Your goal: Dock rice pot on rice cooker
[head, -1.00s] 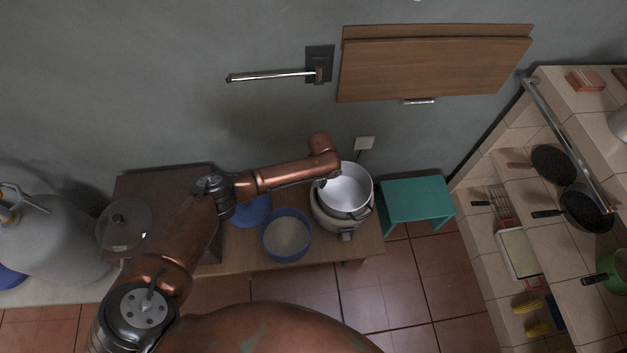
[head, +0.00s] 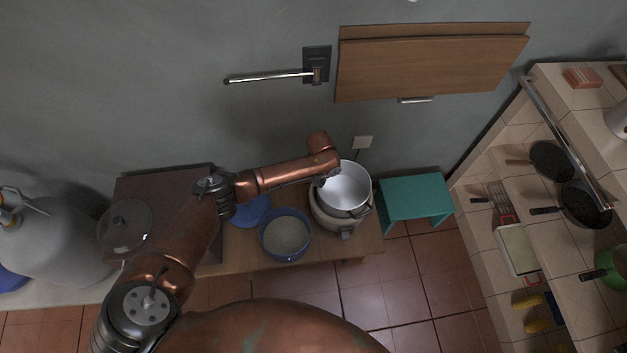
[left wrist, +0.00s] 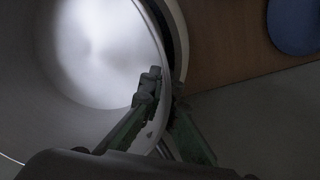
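The silver rice pot (head: 346,190) is in the mouth of the pale rice cooker (head: 337,222), on the right part of the wooden counter. From above I cannot tell whether it is fully seated. My left gripper (head: 323,181) is at the pot's left rim. In the left wrist view, its fingers (left wrist: 165,98) straddle the wall of the pot (left wrist: 95,60), one inside and one outside, closed on it. A dark gap shows between the pot and the cooker's rim (left wrist: 179,35). My right gripper is out of view.
A blue bowl (head: 285,237) with pale contents stands left of the cooker, beside a blue disc (head: 250,211). A glass lid (head: 125,226) lies further left. A teal stool (head: 416,202) stands right of the counter. Wooden boards (head: 430,62) hang on the wall above.

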